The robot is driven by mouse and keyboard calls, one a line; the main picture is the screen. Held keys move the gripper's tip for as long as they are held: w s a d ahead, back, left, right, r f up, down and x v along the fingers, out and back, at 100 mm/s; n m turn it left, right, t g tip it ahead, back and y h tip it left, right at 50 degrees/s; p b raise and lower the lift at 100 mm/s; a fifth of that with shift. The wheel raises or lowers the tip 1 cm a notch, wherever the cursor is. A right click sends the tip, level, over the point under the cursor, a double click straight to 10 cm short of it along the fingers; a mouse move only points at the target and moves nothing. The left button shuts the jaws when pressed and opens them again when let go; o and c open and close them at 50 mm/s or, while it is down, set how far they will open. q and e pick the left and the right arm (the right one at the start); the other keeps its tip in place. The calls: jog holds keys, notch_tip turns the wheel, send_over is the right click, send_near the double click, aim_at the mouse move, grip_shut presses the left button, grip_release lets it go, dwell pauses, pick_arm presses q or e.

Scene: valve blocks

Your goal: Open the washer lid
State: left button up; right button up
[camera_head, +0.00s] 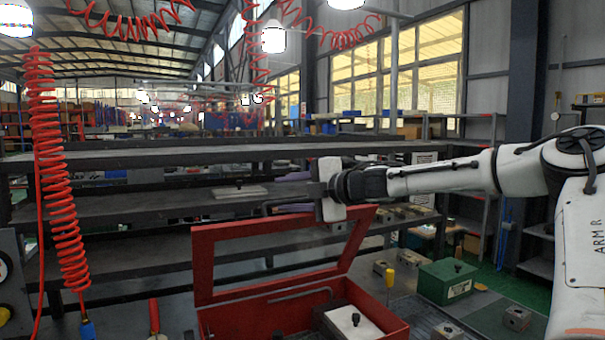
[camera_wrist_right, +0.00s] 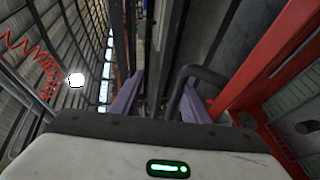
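The red washer box (camera_head: 240,322) stands at the bottom of the head view with its framed red lid (camera_head: 240,232) raised, tilted up at the back. Its open interior shows a light block (camera_head: 352,322) with a black knob. My right gripper (camera_head: 279,193) is at the lid's top edge, pointing left. Its two purple fingers are apart. In the right wrist view, a dark bent handle (camera_wrist_right: 203,73) is beside the right-hand finger of my right gripper (camera_wrist_right: 158,98), and the red lid frame (camera_wrist_right: 270,55) runs along the right. I cannot tell whether finger and handle touch. My left gripper is not in view.
A dark shelf rack (camera_head: 120,212) spans behind the box. A green box (camera_head: 447,282) and several metal blocks stand on the right. A coiled red hose (camera_head: 55,165) hangs at the left. Space left of the lid looks free.

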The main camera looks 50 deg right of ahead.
jog(key=r, duration=0.1)
jog(key=s+r, duration=0.1)
jog(key=r, duration=0.2)
jog(key=shift+s+d+r, duration=0.2)
jog(key=shift+s+d, duration=0.05)
jog(key=shift+s, duration=0.15)
jog(key=o, duration=0.6)
jog(key=shift+s+r, duration=0.95)
jog(key=shift+s, duration=0.1)
jog(key=shift+s+r, duration=0.15)
jog(key=shift+s, duration=0.05)
jog(key=c, duration=0.6)
jog(key=f+b+v, duration=0.1)
jog(key=v, duration=0.9)
jog(key=shift+s+b, duration=0.2)
jog(key=shift+b, duration=0.2)
jog(key=shift+a, duration=0.1)
